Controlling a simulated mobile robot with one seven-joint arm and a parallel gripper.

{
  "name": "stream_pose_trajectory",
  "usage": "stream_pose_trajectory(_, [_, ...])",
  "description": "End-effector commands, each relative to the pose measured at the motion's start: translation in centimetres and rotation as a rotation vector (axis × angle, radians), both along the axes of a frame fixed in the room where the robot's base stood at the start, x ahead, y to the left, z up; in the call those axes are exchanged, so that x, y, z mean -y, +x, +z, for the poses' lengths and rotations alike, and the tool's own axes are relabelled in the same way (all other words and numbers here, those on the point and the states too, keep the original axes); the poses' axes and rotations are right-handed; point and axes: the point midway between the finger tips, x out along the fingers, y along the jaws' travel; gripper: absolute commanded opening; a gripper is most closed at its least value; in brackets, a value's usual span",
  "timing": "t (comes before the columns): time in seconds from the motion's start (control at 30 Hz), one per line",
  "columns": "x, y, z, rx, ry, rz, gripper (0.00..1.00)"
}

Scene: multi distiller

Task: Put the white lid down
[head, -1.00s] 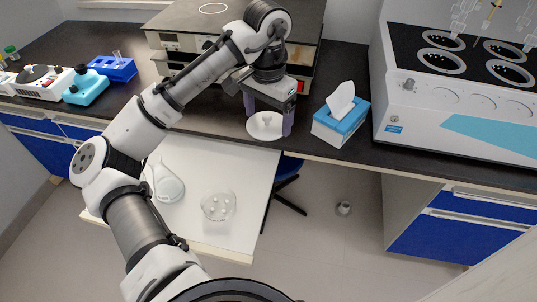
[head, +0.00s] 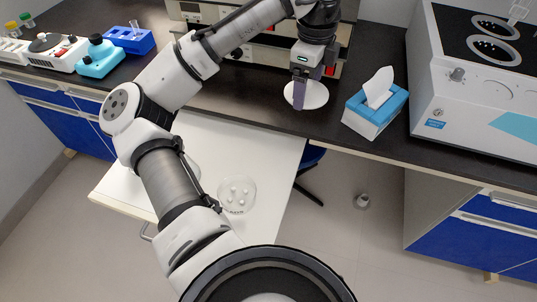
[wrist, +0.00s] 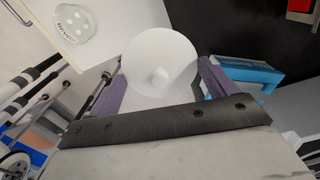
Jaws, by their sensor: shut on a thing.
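The white lid (head: 315,96) is a round disc with a small knob. In the head view it is in front of the black bench, below my gripper (head: 308,86). In the wrist view the lid (wrist: 160,47) fills the space between the two purple fingers of my gripper (wrist: 162,77), its knob facing the camera. The fingers are shut on the lid. In the head view a finger hides part of it. I cannot tell whether its underside touches the bench top or is just above it.
A blue tissue box (head: 376,108) stands right of the lid on the black bench (head: 235,95). A grey-and-black appliance (head: 345,30) is behind. A white pull-out board (head: 270,150) below holds a glass dish (head: 237,193) with white pieces. Bench space left of the lid is clear.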

Motion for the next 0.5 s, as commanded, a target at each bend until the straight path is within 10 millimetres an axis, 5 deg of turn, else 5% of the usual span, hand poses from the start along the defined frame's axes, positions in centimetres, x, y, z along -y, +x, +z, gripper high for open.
stream_pose_trajectory(0.2, [-4.4, 0.2, -0.3, 0.001, 0.001, -0.403, 0.63])
stream_pose_trajectory(0.5, [-8.0, -0.1, 0.0, 0.001, 0.001, -0.784, 0.63])
